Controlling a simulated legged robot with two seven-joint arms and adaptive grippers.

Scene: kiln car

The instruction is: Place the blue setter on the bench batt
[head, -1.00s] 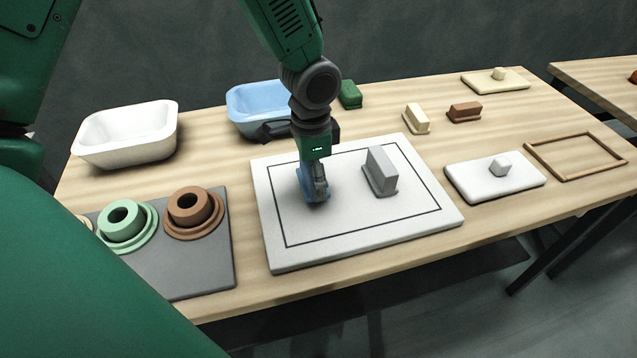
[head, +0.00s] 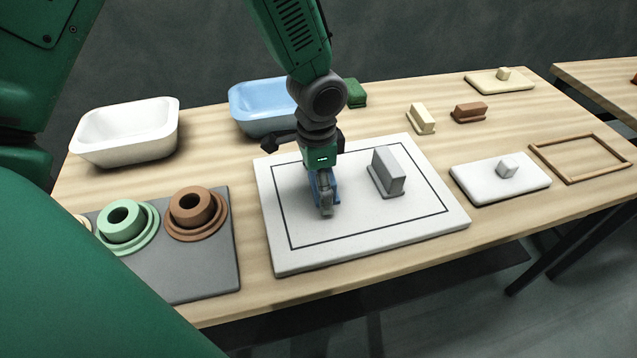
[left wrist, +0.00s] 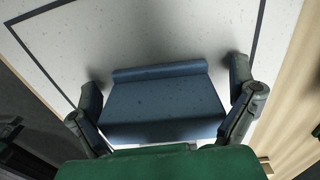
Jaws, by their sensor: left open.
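The bench batt (head: 285,258) is a pale slab with a black outline, in the middle of the table in the head view. The blue setter (left wrist: 160,105) lies between the two fingers of my left gripper in the left wrist view, over the pale surface inside the black line. In the head view only a sliver of the blue setter (head: 336,188) shows beside the fingers. My left gripper (head: 326,207) is open, pointing down over the batt, with one finger at each side of the setter (left wrist: 165,88). My right gripper is out of view.
A grey setter (head: 388,172) stands on the batt, right of my left gripper. A white basin (head: 125,130) and a blue basin (head: 262,108) are behind. A grey mat (head: 195,275) with ring pieces (head: 195,215) is left. A white slab with a knob (head: 480,185) and a wooden frame (head: 575,178) are right.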

